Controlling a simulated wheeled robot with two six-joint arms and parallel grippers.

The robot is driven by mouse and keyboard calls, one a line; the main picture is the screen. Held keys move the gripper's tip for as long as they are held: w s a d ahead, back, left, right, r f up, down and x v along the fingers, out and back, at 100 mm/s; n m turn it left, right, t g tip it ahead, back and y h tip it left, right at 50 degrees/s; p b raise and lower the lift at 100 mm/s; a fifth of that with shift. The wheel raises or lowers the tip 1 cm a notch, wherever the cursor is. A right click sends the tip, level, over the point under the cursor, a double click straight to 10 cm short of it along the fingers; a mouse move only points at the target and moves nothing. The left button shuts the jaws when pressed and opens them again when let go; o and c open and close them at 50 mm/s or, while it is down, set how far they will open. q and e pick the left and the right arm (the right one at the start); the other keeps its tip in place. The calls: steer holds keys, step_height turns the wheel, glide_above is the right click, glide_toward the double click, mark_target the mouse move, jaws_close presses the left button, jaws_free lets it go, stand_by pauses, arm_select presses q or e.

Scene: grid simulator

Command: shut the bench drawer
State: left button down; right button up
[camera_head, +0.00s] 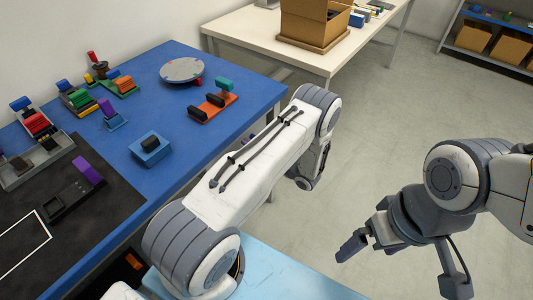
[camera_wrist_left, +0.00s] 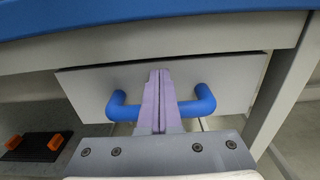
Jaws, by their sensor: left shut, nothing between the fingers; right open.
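The bench drawer (camera_wrist_left: 90,85) shows in the left wrist view as a light grey front panel under the bench top, with a blue bar handle (camera_wrist_left: 204,101). A thin dark gap runs along the panel's upper edge; how far out the drawer stands is hard to tell. My left gripper (camera_wrist_left: 160,80) is shut and empty, its purple fingers pointing at the panel between the handle's two ends. They overlap the handle bar; I cannot tell whether they touch the panel. My right gripper (camera_head: 405,263) is open and empty above the floor.
The blue bench top (camera_head: 225,115) holds several coloured block fixtures, a round grey disc (camera_head: 181,70) and a black mat (camera_head: 110,200). A white table (camera_head: 250,30) with a cardboard box (camera_head: 310,22) stands behind. The grey floor (camera_head: 400,130) to the right is clear.

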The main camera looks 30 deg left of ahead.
arm_select(q)
steer(key=s+d+b, duration=0.1)
steer(key=s+d, duration=0.1)
steer(key=d, duration=1.1)
steer(key=s+d+r+n+g+h, duration=0.1)
steer(key=s+d+r+n+h, duration=0.5)
steer(key=s+d+r+h, duration=0.5)
steer(key=s+d+r+n+g+h, duration=0.1)
steer(key=s+d+r+n+h, duration=0.7)
steer(key=s, duration=0.5)
step_height(320, 180, up, 14)
steer(key=m+p, duration=0.2)
steer(key=p, duration=1)
steer(key=shift+a+f, duration=0.2)
steer(key=shift+a, duration=0.1)
